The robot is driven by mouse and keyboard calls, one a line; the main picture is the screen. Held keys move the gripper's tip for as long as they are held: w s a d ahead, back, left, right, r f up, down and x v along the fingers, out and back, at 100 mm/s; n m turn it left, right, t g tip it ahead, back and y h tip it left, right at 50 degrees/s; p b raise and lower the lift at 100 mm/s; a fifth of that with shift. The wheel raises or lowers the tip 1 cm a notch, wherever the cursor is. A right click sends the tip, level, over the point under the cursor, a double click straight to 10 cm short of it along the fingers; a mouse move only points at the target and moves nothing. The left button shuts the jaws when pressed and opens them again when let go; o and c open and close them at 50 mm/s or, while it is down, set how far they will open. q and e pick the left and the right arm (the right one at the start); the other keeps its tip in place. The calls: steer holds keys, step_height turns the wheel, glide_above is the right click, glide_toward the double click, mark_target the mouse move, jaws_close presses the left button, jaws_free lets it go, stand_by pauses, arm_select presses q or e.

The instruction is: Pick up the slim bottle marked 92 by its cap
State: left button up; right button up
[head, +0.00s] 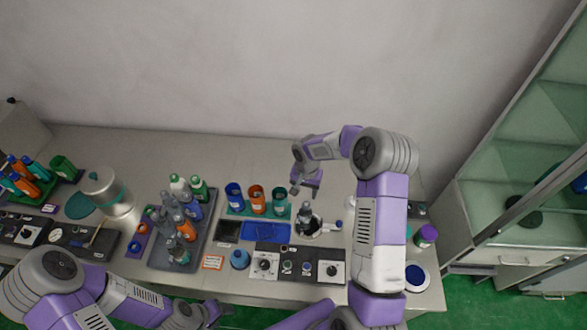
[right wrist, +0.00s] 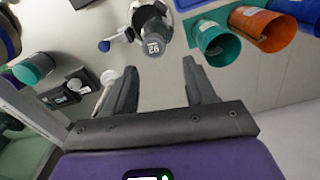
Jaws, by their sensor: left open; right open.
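The slim bottle marked 92 (right wrist: 152,46) is dark grey, and its cap end with the white number faces the right wrist camera. In the head view the grey bottle (head: 305,209) stands at a round metallic fixture (head: 318,228); I cannot tell whether it is inside it. My right gripper (head: 305,188) is open above and behind the bottle. In the right wrist view its fingers (right wrist: 160,75) are apart and empty, with the bottle beyond their tips. My left gripper (head: 208,312) is low at the table's front edge, away from the bottle; its fingers are hardly visible.
Blue, orange and teal cups (head: 257,200) stand left of the bottle. A dark tray (head: 165,254) of several bottles is further left. A control panel (head: 298,265) lies in front. A blue-tipped rod (head: 337,226) and a purple-lidded jar (head: 426,235) are to the right.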

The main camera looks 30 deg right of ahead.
mark_target(307, 204)
steer(key=shift+s+f+b, duration=0.2)
steer(key=shift+s+b, duration=0.25)
steer(key=shift+s, duration=0.6)
steer(key=f+b, duration=0.1)
steer(key=f, duration=0.1)
steer(key=w+f+b, duration=0.1)
steer(key=f, duration=0.1)
steer(key=f+b, duration=0.3)
steer(key=shift+s, duration=0.2)
steer(key=shift+w+f+b, duration=0.2)
steer(key=shift+f+b, duration=0.1)
steer(key=shift+f, duration=0.1)
arm_select(q)
steer(key=f, duration=0.3)
steer(key=s+f, duration=0.1)
steer(key=f, duration=0.1)
steer(key=shift+s+f, duration=0.15)
steer(key=shift+f, duration=0.25)
arm_select(e)
steer(key=shift+s+r, duration=0.1)
steer(key=c, duration=0.8)
